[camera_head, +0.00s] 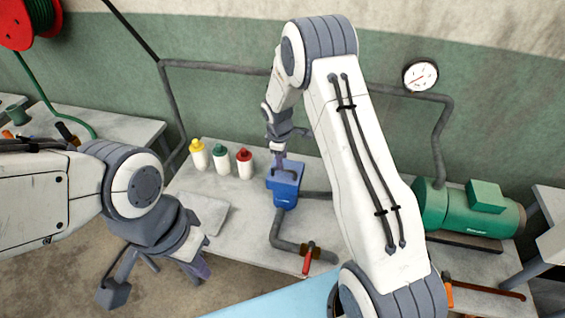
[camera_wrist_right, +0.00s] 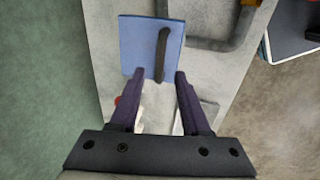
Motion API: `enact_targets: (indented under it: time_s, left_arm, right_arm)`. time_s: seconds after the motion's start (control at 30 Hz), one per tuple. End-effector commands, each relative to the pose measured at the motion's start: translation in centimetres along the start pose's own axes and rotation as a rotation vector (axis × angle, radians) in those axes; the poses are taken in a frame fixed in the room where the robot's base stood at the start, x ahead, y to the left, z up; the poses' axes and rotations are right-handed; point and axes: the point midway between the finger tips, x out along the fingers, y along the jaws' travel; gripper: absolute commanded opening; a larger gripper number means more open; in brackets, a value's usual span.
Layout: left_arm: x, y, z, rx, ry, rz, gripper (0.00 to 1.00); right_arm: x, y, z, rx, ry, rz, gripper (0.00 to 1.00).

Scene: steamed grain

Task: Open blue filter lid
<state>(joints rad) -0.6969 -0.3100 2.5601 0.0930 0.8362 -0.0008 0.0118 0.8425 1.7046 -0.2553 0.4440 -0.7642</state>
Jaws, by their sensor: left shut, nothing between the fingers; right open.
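The blue filter (camera_head: 285,196) stands on the work table, joined to a grey pipe. Its lid (camera_head: 290,174) is on top of the body. In the right wrist view the lid (camera_wrist_right: 137,48) is a flat blue square with a dark bar handle (camera_wrist_right: 161,58). My right gripper (camera_head: 279,163) is just above the lid. In the right wrist view it (camera_wrist_right: 160,74) is open, and the handle's near end lies between the fingertips; contact cannot be told. My left gripper (camera_head: 203,268) is shut and empty at the lower left, apart from the filter.
White bottles with yellow (camera_head: 197,145), green (camera_head: 219,148) and red (camera_head: 243,154) caps stand left of the filter. A red-handled valve (camera_head: 308,260) sits on the pipe in front. A green pump (camera_head: 470,210) stands at the right. A grey plate (camera_head: 205,213) lies left.

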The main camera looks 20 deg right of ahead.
Motion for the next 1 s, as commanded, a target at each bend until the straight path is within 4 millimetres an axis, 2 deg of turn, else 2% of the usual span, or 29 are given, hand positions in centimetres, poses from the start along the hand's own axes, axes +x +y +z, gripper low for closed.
enact_targets:
  time_s: [0.1, 0.3, 0.63, 0.67, 0.7, 0.77, 0.8, 1.0]
  left_arm:
    - [-0.9, 0.1, -0.1, 0.001, 0.000, 0.000, 0.00]
    - [-1.4, 0.1, -0.1, 0.002, 0.000, 0.000, 0.00]
    - [-1.4, 0.1, -0.1, 0.003, 0.000, 0.000, 0.00]
    - [-1.4, 0.1, -0.1, 0.003, 0.000, 0.000, 0.00]
    - [-1.4, 0.1, -0.1, 0.002, 0.000, 0.000, 0.00]
    - [-1.4, 0.1, -0.1, 0.002, 0.000, 0.000, 0.00]
    - [-1.4, 0.1, -0.1, 0.002, 0.000, 0.000, 0.00]
    - [-1.4, 0.1, -0.1, 0.002, 0.000, 0.000, 0.00]
  right_arm:
    - [1.9, -0.1, 0.0, 0.001, -0.001, -0.003, 0.47]
    - [4.0, 0.0, 0.0, 0.002, 0.001, 0.000, 0.47]
    - [4.5, 0.0, -0.1, 0.002, 0.001, 0.001, 0.47]
    - [4.5, 0.0, -0.1, 0.002, 0.001, 0.001, 0.43]
    - [4.5, 0.0, -0.1, 0.002, 0.001, 0.001, 0.28]
    - [4.5, 0.0, -0.1, 0.002, 0.001, 0.001, 0.05]
    - [4.4, 0.0, -0.1, 0.002, 0.001, 0.001, 0.00]
    - [4.4, 0.0, -0.1, 0.002, 0.001, 0.001, 0.00]
